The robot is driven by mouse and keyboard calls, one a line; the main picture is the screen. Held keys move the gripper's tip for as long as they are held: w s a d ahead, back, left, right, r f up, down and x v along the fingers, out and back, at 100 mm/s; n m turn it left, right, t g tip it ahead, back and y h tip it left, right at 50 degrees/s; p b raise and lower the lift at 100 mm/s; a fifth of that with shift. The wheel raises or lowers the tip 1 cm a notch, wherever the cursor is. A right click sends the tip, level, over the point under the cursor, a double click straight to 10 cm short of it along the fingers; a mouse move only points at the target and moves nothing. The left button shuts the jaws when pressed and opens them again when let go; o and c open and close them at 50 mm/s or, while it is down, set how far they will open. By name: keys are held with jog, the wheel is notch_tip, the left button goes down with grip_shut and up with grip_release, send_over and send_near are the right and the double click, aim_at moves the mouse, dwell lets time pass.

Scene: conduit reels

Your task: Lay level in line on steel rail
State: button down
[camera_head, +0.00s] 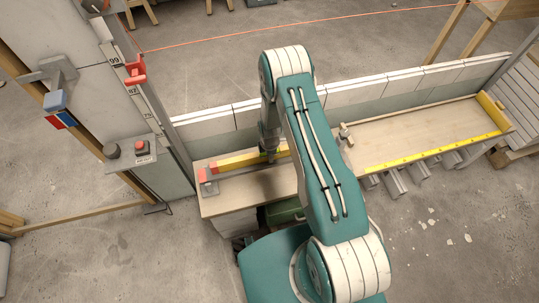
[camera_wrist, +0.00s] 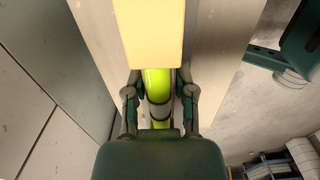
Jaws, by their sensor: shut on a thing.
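The yellow level (camera_head: 238,159) with a red end lies along the left part of the wooden bench, close to the grey steel rail (camera_head: 230,178). I cannot tell whether it touches the rail. My gripper (camera_head: 269,152) is over the level's right part, and my arm hides what lies beyond it. In the wrist view my gripper (camera_wrist: 160,100) is shut on the level, one finger on each side of its bright green vial. The level's yellow body (camera_wrist: 149,32) runs up from there over the pale bench top.
A hammer-like tool (camera_head: 345,134) lies right of my arm. A yellow strip (camera_head: 430,153) runs along the bench's front edge to a yellow block (camera_head: 492,108). A white block wall (camera_head: 365,87) stands behind. A post with red switches (camera_head: 135,74) stands left. The right bench top is mostly clear.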

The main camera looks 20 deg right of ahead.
jog(key=shift+f, duration=0.15)
jog(key=shift+c, duration=1.8)
grip_release()
